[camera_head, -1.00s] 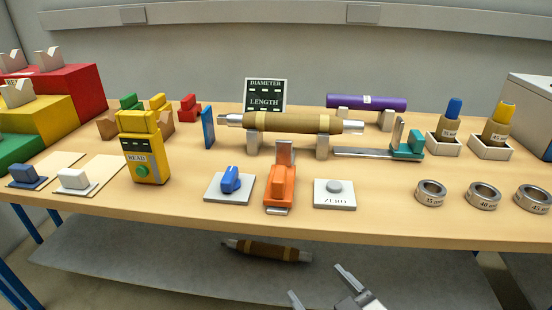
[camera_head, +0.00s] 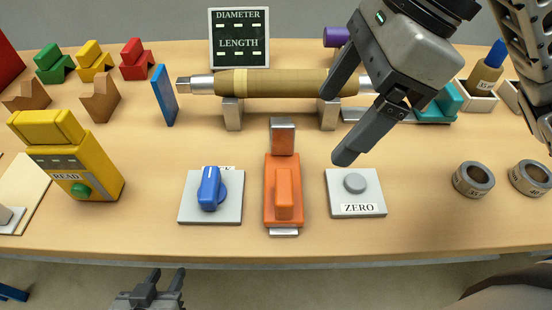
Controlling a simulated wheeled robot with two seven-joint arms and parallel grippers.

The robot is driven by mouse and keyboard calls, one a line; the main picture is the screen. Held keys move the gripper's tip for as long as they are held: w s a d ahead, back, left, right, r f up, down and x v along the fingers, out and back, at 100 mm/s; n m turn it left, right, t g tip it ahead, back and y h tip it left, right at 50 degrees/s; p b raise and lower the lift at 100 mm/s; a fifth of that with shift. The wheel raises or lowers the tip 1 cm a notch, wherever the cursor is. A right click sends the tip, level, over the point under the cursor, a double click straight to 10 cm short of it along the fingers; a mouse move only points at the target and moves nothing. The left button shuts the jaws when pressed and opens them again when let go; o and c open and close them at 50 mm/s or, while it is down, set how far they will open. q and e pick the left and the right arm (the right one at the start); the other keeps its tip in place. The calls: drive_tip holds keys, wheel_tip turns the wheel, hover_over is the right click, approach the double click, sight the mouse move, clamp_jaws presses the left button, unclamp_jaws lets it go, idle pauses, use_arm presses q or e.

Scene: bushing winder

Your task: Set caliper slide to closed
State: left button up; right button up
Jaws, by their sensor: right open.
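An orange caliper-like tool (camera_head: 284,195) with a grey metal upper end lies on the table at the centre. A raised orange block, which looks like its slide, sits near its front end; I cannot tell its setting. My left gripper (camera_head: 165,277) is low at the bottom edge, in front of the table, fingers apart and empty.
A blue knob (camera_head: 209,188) on a grey plate stands left of the orange tool. A yellow READ device (camera_head: 75,160) is further left. Metal rings (camera_head: 473,180) lie at right. A DIAMETER/LENGTH board (camera_head: 239,38) stands behind the shaft. A teal block (camera_head: 446,103) sits at right.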

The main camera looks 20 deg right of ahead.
sight(286, 185)
use_arm(q)
drive_tip(key=shift+s+f+b, duration=0.15)
drive_tip(key=shift+f+b, duration=0.05)
drive_tip(key=shift+b, duration=0.15)
use_arm(e)
drive_tip(key=x, duration=1.5)
drive_tip(key=shift+f, duration=0.35)
